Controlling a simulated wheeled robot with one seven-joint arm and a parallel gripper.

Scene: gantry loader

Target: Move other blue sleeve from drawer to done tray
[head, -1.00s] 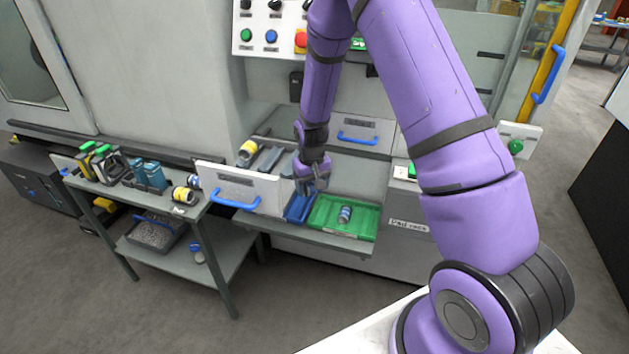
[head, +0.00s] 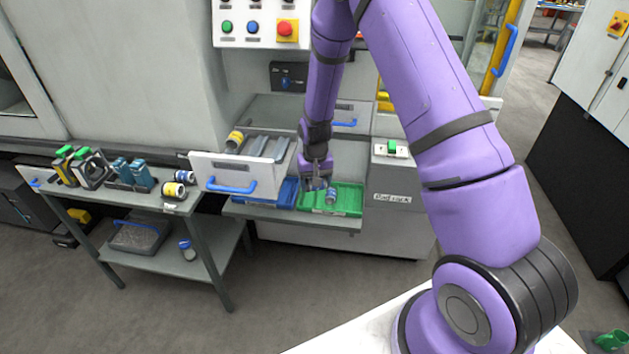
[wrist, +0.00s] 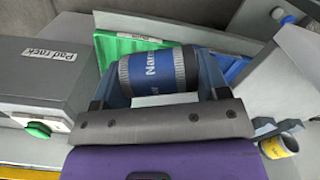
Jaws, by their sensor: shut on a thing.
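My gripper (head: 317,180) is shut on a blue sleeve (wrist: 158,72) with grey ends and white lettering, held sideways between the fingers in the wrist view. In the head view, the gripper hangs over the left part of the green tray (head: 350,208), near the blue tray. Another blue sleeve (head: 331,196) lies in the green tray, close to the gripper. The green tray also shows behind the held sleeve in the wrist view (wrist: 115,48), with a small label on its rim. The drawer (head: 225,176) stands open at the left, with a yellow sleeve (head: 235,138) in it.
A blue tray (head: 283,192) sits between drawer and green tray. The drawer's front and blue handle (head: 231,187) stand left of the gripper. A pad rack (head: 393,190) stands to the right. A side table (head: 180,209) at the left holds several items.

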